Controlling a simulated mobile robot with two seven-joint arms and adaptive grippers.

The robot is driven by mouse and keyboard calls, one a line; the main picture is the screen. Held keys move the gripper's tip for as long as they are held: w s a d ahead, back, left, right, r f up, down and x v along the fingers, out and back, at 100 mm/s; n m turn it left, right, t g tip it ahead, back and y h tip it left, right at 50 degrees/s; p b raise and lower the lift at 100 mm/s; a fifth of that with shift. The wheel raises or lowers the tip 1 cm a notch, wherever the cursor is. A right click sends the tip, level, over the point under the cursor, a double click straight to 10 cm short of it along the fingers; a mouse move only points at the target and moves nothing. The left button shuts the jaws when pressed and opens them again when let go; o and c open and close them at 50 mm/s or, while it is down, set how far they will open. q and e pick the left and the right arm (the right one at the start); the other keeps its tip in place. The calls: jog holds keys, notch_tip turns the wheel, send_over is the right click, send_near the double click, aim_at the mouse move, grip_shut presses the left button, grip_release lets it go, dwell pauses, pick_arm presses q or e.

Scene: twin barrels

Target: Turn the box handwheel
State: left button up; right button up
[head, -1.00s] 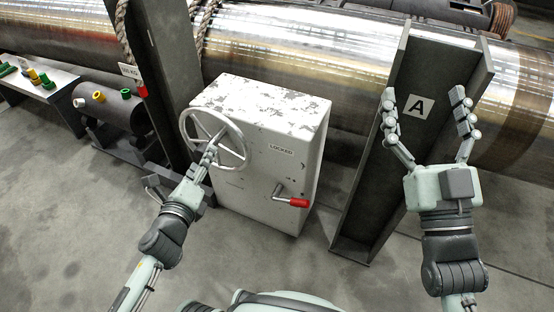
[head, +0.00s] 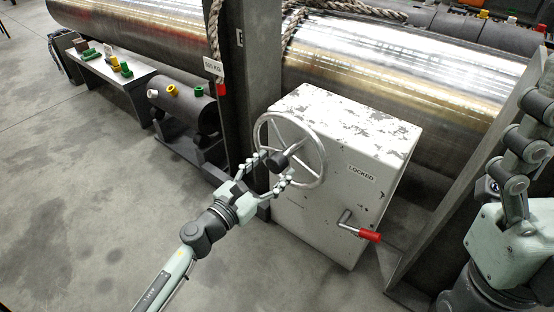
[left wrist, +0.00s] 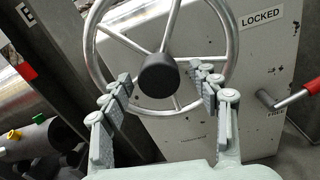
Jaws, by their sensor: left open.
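The handwheel (head: 318,166), a silver spoked ring with a dark hub (head: 277,161), is on the left face of a worn white box (head: 330,210). It also fills the upper middle of the left wrist view (left wrist: 232,50). My left gripper (head: 272,168) is open in front of the wheel, its fingers on either side of the hub in the left wrist view (left wrist: 160,85). I cannot tell whether the fingers touch the wheel. My right gripper (head: 530,130) is at the right edge, partly cut off, with nothing seen in it.
A crank with a red handle (head: 369,235) sticks out of the box's front, below a LOCKED label (head: 361,173). A dark post (head: 240,80) stands behind the wheel. Large metal barrels (head: 400,75) lie behind. A bench (head: 105,68) stands at left. The floor at lower left is clear.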

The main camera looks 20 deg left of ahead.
aim_at(287, 154)
pick_arm(q)
jog(key=shift+x, duration=1.2)
grip_shut()
